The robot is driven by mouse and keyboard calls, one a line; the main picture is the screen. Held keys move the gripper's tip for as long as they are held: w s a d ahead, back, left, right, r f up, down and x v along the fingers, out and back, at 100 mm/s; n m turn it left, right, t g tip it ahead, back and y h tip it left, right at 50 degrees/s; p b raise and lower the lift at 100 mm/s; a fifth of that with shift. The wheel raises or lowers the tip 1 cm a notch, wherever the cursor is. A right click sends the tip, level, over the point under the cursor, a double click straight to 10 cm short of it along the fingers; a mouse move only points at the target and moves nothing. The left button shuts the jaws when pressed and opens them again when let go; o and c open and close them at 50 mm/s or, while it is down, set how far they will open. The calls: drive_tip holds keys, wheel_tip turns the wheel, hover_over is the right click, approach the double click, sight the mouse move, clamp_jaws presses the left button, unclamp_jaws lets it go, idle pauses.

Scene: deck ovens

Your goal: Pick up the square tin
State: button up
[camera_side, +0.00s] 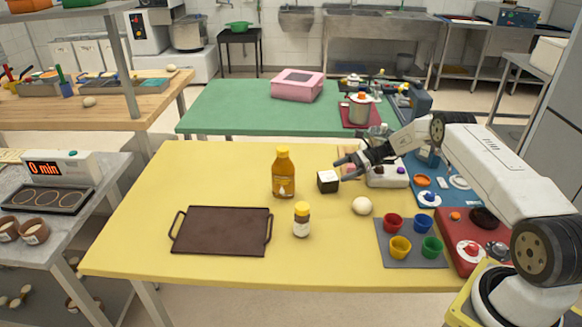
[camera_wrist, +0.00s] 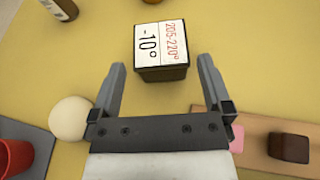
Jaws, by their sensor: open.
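The square tin (camera_side: 327,182) is a small dark box with a white label on top, standing on the yellow table. In the wrist view the tin (camera_wrist: 161,74) sits just ahead of my fingertips, its label reading "205-220°" and "-10°". My gripper (camera_side: 343,169) reaches in from the right, close beside the tin. In the wrist view my gripper (camera_wrist: 161,66) is open, with one finger towards each side of the tin's near face. Nothing is between the fingers' bases. I cannot tell the exact height of the fingertips above the table.
A white egg-like ball (camera_side: 362,206) lies near my gripper. An amber bottle (camera_side: 284,177) and a yellow-capped jar (camera_side: 302,222) stand left of the tin. A dark handled tray (camera_side: 222,232) lies further left. Coloured cups (camera_side: 400,247) stand front right. The table's left back is clear.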

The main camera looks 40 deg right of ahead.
sight(330, 176)
drive_tip(key=shift+x, duration=2.7)
drive_tip(key=c, duration=1.2)
